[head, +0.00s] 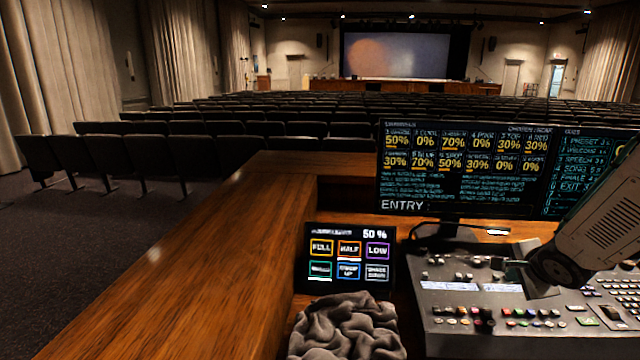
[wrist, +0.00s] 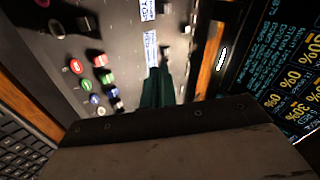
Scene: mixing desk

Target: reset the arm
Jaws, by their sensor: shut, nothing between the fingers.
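My arm comes in from the right edge of the head view and reaches over the grey mixing desk (head: 455,310). My gripper (wrist: 156,78) shows in the wrist view as dark teal fingers closed together, with nothing held. Its tips lie over the desk's panel (wrist: 45,40), near white label strips and faders; I cannot tell whether they touch it. In the head view the gripper (head: 512,264) is small and dark, over the upper left part of the desk.
A monitor (head: 460,170) stands behind the desk, with another screen at right. A small touch panel (head: 348,257) and a crumpled grey cloth (head: 345,328) are at left. The wooden counter (head: 190,270) is clear. A keyboard (wrist: 25,145) shows in the wrist view.

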